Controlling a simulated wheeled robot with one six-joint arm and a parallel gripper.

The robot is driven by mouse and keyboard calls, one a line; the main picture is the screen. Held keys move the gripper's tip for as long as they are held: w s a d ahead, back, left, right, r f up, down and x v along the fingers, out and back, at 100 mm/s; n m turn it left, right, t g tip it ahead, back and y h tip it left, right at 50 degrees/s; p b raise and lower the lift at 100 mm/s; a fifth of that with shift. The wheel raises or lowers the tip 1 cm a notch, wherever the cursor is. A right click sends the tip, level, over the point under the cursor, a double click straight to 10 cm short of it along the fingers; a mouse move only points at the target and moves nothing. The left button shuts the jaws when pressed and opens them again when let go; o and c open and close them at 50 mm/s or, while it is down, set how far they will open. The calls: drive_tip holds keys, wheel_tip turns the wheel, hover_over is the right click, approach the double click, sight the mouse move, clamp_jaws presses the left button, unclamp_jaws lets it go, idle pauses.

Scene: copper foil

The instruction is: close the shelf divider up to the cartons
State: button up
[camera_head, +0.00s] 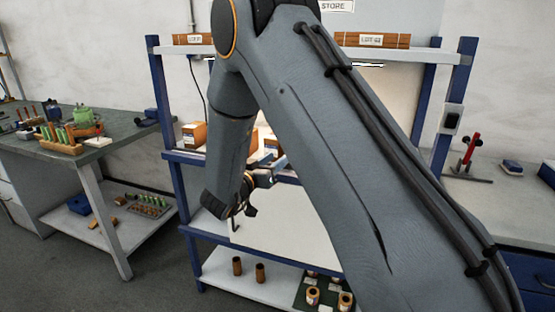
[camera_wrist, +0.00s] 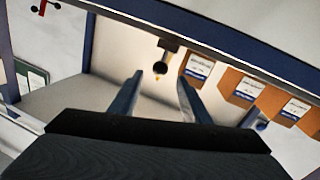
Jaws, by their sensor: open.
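Several brown cartons with white labels stand in a row on the shelf, at the upper right of the wrist view (camera_wrist: 240,88). One carton (camera_head: 194,135) shows on the middle shelf in the head view; others are partly behind my arm. A dark knob-like part (camera_wrist: 168,44) with a small yellow tip stands left of the cartons in the wrist view. I cannot tell whether it belongs to the divider, and no divider panel shows clearly. My gripper (camera_wrist: 160,92) is open and empty, with the knob-like part beyond its fingertips. In the head view my gripper (camera_head: 272,172) is at the middle shelf's front.
Blue rack posts (camera_head: 168,100) frame the shelf, and a top shelf (camera_head: 400,54) runs above. The lower shelf (camera_head: 225,268) holds brown cylinders (camera_head: 260,272). A cluttered bench (camera_head: 125,130) stands at left, a counter (camera_head: 510,208) at right. My arm hides much of the rack.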

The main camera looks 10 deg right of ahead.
drive_tip(key=p+x, duration=0.3)
drive_tip(key=x, duration=0.2)
drive_tip(key=shift+p, duration=0.4)
idle(0.3)
